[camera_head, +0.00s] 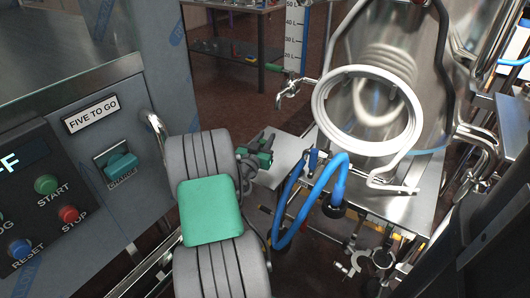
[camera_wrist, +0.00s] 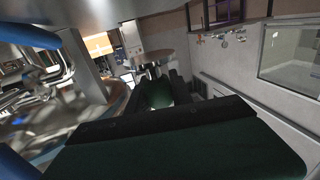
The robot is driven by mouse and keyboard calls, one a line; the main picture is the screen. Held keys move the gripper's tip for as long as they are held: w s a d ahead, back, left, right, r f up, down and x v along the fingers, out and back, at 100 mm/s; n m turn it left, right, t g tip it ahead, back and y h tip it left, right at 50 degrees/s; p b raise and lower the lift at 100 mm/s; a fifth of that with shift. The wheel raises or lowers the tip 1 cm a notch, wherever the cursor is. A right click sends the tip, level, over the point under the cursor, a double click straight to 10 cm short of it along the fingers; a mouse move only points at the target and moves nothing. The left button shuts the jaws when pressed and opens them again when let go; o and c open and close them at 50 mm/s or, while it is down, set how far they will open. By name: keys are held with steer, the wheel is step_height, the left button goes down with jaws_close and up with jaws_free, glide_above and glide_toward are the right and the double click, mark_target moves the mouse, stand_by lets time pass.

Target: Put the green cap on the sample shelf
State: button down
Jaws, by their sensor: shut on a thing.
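My gripper (camera_head: 258,152) is in the middle of the head view, at the end of my grey arm, and looks small and dark there. In the wrist view my gripper's dark fingers (camera_wrist: 160,92) are closed around a dark green rounded thing, which looks like the green cap (camera_wrist: 158,97). The fingers and shadow hide part of the cap, and I cannot make it out in the head view. A flat grey metal plate (camera_head: 287,163) lies just right of my gripper in the head view. I cannot tell whether this plate is the sample shelf.
A control panel (camera_head: 45,205) with coloured buttons stands at left. A steel tank with a white coil (camera_head: 322,112) and a blue hose (camera_head: 287,212) stand at right. A dark rack (camera_head: 235,48) is at the back. Brown floor is clear before it.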

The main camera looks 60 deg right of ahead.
steer(key=shift+w+d+f, duration=0.25)
steer(key=shift+d+f, duration=0.1)
steer(key=shift+f, duration=0.15)
steer(key=shift+w+d+f, duration=0.2)
steer(key=shift+d+f, duration=0.1)
steer(key=shift+f, duration=0.2)
steer(key=shift+w+d+f+b, duration=0.1)
steer(key=shift+d+f+b, duration=0.05)
steer(key=shift+f+b, duration=1.45)
steer(key=c, duration=1.1)
jaws_free()
steer(key=shift+f+p, duration=0.2)
steer(key=shift+p, duration=0.1)
steer(key=shift+c, duration=0.2)
steer(key=shift+r, duration=0.2)
steer(key=shift+a+p, duration=0.25)
steer(key=shift+p, duration=0.05)
steer(key=a, duration=0.7)
steer(key=s+a, duration=0.1)
steer(key=a, duration=0.3)
steer(key=shift+a+p, duration=0.25)
steer(key=shift+p, duration=0.05)
